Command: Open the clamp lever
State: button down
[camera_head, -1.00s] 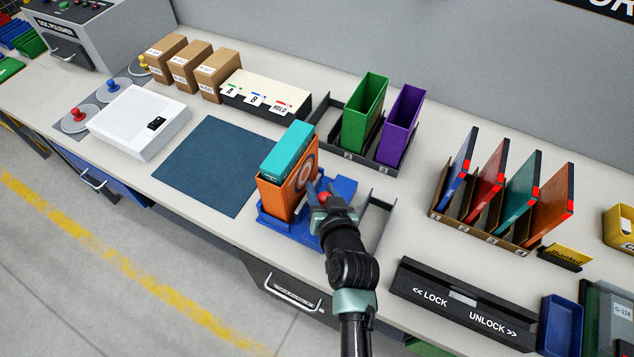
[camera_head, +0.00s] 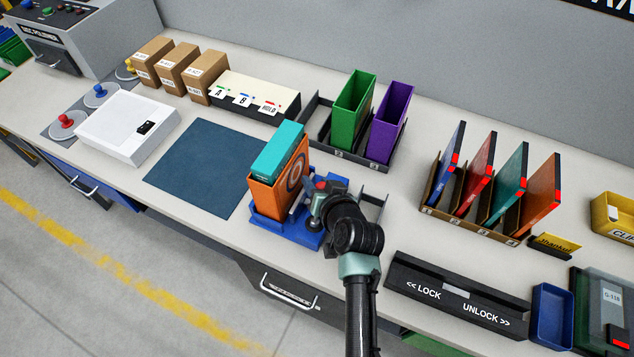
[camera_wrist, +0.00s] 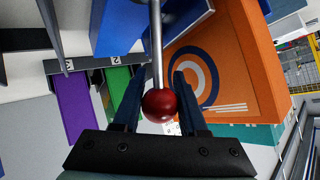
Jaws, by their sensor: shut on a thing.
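The clamp lever is a thin metal rod (camera_wrist: 156,45) ending in a red ball knob (camera_wrist: 159,105). In the wrist view the knob sits between the two dark fingers of my gripper (camera_wrist: 160,100), which is shut on it. In the head view my gripper (camera_head: 312,193) is at the blue clamp fixture (camera_head: 283,231), with a bit of the red knob (camera_head: 321,184) showing. An orange box with a ring mark (camera_head: 268,196) and a teal top (camera_head: 276,150) stands in the fixture, left of my gripper. The lever's pivot is hidden from the head view.
Green (camera_head: 350,115) and purple (camera_head: 390,125) bins stand behind the fixture. A dark lock/unlock rail (camera_head: 455,295) lies to the right of my arm. A slotted rack of coloured panels (camera_head: 470,222) is further right. The blue mat (camera_head: 200,165) on the left is clear.

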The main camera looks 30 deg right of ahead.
jog(key=shift+s+f, duration=0.15)
jog(key=shift+f, duration=0.2)
jog(key=shift+c, duration=2.3)
grip_release()
jog(key=shift+r, duration=0.1)
jog(key=shift+r, duration=0.1)
jog(key=b+v, duration=0.1)
jog(key=v, duration=1.1)
jog(key=shift+s+r, duration=0.15)
jog(key=shift+s, duration=0.25)
